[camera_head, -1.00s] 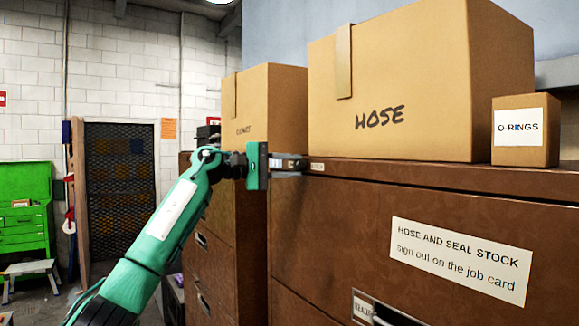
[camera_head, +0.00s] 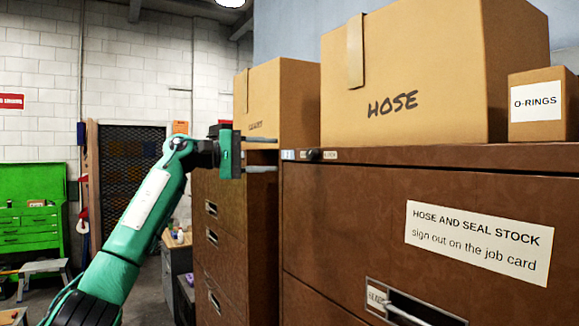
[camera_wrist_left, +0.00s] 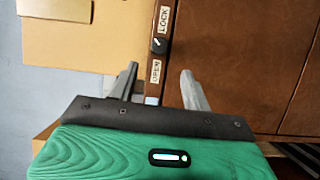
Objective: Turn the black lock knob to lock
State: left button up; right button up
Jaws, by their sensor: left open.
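The small black lock knob (camera_head: 312,155) sits on the top front rail of the brown cabinet (camera_head: 345,230), between two small white labels. In the left wrist view the knob (camera_wrist_left: 159,44) has a pale mark, with the LOCK label (camera_wrist_left: 164,19) above it and the OPEN label (camera_wrist_left: 155,71) below. I cannot tell exactly where the mark points. My left gripper (camera_head: 274,155) is open and empty, just left of the OPEN label in the head view. In the left wrist view its fingers (camera_wrist_left: 160,78) stand apart, short of the knob. My right gripper is not in view.
A HOSE carton (camera_head: 420,80) and an O-RINGS box (camera_head: 541,102) stand on the cabinet. Another carton (camera_head: 290,95) stands on the cabinet to the left (camera_head: 228,240). A drawer handle (camera_head: 410,308) sticks out low on the front. A green tool chest (camera_head: 30,215) is far left.

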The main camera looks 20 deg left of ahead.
pick_arm(q)
jog(key=b+v, duration=0.1)
jog(key=v, duration=0.4)
dwell(0.4)
